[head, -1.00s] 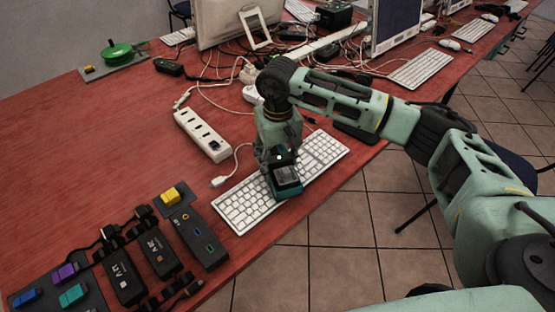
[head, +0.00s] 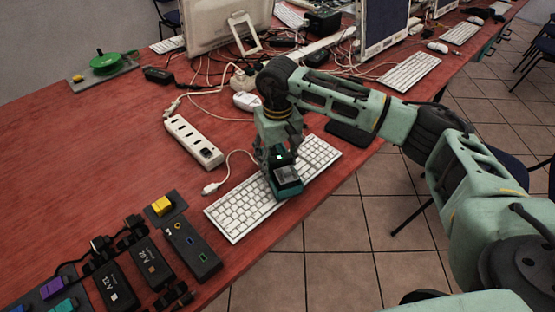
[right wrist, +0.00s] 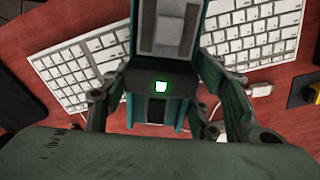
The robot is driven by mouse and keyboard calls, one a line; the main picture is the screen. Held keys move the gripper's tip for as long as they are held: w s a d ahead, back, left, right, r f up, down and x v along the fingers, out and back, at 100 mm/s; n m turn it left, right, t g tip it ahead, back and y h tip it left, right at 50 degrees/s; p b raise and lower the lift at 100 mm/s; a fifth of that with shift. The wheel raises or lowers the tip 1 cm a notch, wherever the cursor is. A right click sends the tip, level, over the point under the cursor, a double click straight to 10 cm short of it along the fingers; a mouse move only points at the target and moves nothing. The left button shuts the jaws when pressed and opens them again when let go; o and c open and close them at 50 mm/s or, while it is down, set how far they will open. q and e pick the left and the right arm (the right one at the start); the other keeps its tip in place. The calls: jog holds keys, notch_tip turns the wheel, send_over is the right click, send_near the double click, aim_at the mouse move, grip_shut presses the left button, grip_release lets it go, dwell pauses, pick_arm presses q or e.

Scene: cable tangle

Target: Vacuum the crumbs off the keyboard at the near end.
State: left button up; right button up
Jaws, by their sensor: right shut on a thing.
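The white keyboard (head: 240,211) at the near end lies at a slant along the table's front edge. My right gripper (head: 275,158) points down over its middle and is shut on a small teal and dark handheld vacuum (head: 286,176) with a lit green light. The vacuum is at the keys and hides the middle of the keyboard; I cannot tell whether it touches them. In the right wrist view, the vacuum (right wrist: 160,80) sits between the fingers, with the keyboard (right wrist: 85,70) showing on both sides. I cannot make out any crumbs. My left gripper is not in view.
A white power strip (head: 193,142) and a white cable plug (head: 211,188) lie behind the keyboard. Black battery packs (head: 154,262) and coloured blocks stand at the near left. A dark pad (head: 348,134) lies beyond the keyboard's right end. Tangled cables and monitors fill the back.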

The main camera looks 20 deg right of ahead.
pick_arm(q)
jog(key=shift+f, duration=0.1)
pick_arm(e)
jog(key=shift+w+d, duration=0.1)
jog(key=shift+d, duration=0.05)
jog(key=shift+w+d, duration=0.1)
jog(key=shift+d, duration=0.25)
jog(key=shift+w+d+b, duration=0.3)
jog(key=shift+d+b, duration=0.15)
jog(key=shift+d, duration=0.35)
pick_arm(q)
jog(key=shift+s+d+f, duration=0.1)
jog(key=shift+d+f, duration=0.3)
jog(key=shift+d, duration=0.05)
pick_arm(e)
jog(key=shift+d, duration=0.1)
jog(key=shift+w+d+b, duration=0.2)
jog(key=shift+d, duration=0.3)
jog(key=shift+w+d+b, duration=0.2)
jog(key=shift+d, duration=0.5)
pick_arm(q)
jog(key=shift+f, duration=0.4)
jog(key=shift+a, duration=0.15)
